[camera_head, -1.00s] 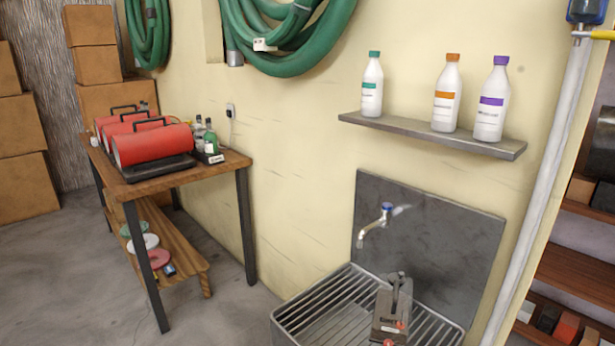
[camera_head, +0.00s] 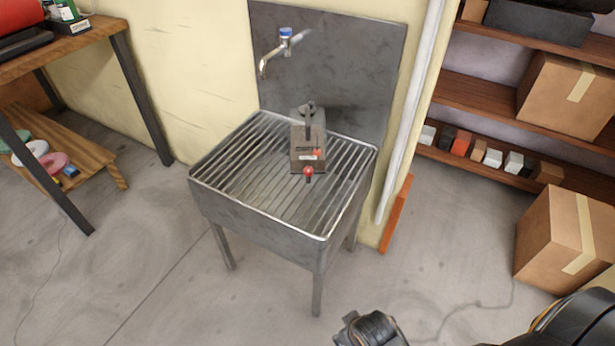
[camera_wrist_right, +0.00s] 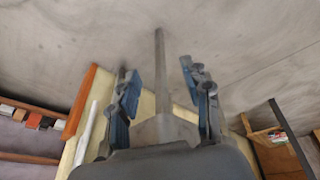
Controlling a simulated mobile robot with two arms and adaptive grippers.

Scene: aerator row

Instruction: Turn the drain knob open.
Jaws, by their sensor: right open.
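A small red knob (camera_head: 308,172) sits on the front of a grey box-shaped unit (camera_head: 307,145), which stands on the slatted grate of a metal sink (camera_head: 265,218). I cannot tell from its look whether the knob is open or closed. My right gripper shows in the right wrist view (camera_wrist_right: 162,88) with its blue-padded fingers spread and nothing between them. A dark part of my right arm shows at the bottom of the head view, below and apart from the sink. The knob does not show in the wrist view. My left gripper is not in view.
A tap (camera_head: 284,42) sticks out from the grey backboard (camera_head: 345,65) above the sink. A white pipe (camera_head: 408,110) runs down the wall at right. Shelves and a cardboard box (camera_head: 563,235) stand further right, a wooden table (camera_head: 70,45) at left. Floor before the sink is clear.

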